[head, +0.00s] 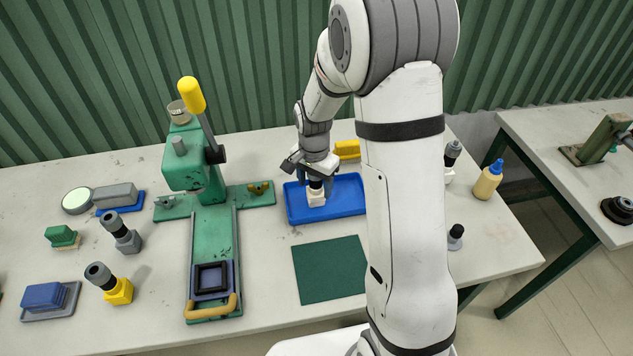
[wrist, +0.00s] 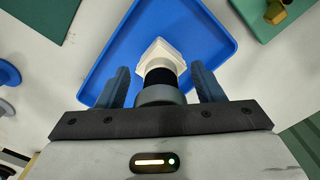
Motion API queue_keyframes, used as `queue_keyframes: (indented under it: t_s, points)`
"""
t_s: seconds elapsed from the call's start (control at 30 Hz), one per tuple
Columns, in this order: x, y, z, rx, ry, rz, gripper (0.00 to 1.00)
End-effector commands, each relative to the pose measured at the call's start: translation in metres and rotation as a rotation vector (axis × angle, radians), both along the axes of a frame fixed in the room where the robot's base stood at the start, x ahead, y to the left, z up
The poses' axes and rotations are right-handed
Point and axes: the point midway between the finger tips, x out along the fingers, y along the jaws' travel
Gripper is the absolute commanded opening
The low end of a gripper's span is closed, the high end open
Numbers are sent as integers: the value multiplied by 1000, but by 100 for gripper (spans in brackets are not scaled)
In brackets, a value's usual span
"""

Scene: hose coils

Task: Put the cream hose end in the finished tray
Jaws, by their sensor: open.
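The cream hose end (head: 316,198) stands in the blue tray (head: 349,206), its cream block at the bottom. In the wrist view the cream hose end (wrist: 160,52) has a black collar and a grey top, over the blue tray (wrist: 105,58). My gripper (head: 316,183) is above the tray, around the upper part of the hose end. In the wrist view my gripper (wrist: 160,75) is open, with one blue finger on each side of the hose end and visible gaps between. I cannot tell which tray is called finished.
A green press (head: 186,163) with a yellow-tipped lever stands left of the tray. A dark green mat (head: 330,268) lies in front. Grey (head: 122,235) and yellow (head: 118,290) hose ends stand at left; a glue bottle (head: 487,182) stands at right.

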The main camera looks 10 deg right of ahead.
Motion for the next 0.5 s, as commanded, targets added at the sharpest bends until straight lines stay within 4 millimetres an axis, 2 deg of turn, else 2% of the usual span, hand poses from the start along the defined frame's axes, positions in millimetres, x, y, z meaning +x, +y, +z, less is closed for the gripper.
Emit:
queue_keyframes:
  t_s: [0.13, 0.27, 0.5]
  points:
    - [0, 0, 2, 0, 0, 0, 61]
    - [1, 0, 13, 0, -4, -1, 61]
    - [2, 0, 64, 1, -8, -1, 61]
